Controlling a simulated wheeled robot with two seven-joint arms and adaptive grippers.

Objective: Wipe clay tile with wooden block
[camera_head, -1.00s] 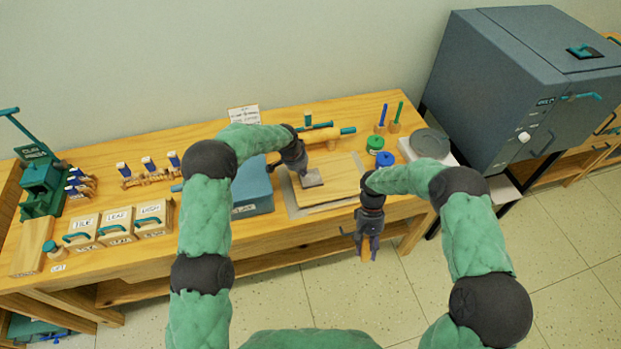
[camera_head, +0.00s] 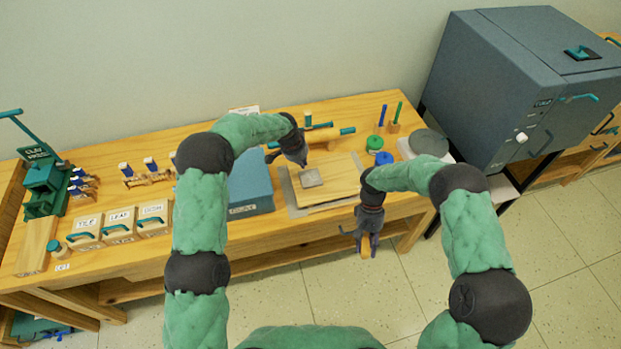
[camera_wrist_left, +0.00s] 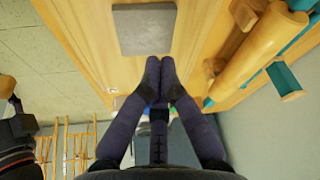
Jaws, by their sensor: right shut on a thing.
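The grey square clay tile (camera_head: 311,178) lies flat on a wooden board (camera_head: 340,183) on the workbench. It also shows in the left wrist view (camera_wrist_left: 144,29), just beyond my fingertips. My right gripper (camera_head: 362,238) is shut on the wooden block (camera_head: 366,252), held out in front of the bench's front edge. The gripper's dark fingers hide much of the block.
A blue-grey box (camera_head: 250,188) stands left of the board. A rolling pin (camera_head: 318,137) lies behind it. Green (camera_head: 374,143) and blue (camera_head: 383,158) round items and a grey disc (camera_head: 429,143) stand to the right. Labelled boxes (camera_head: 121,225) line the bench's left part.

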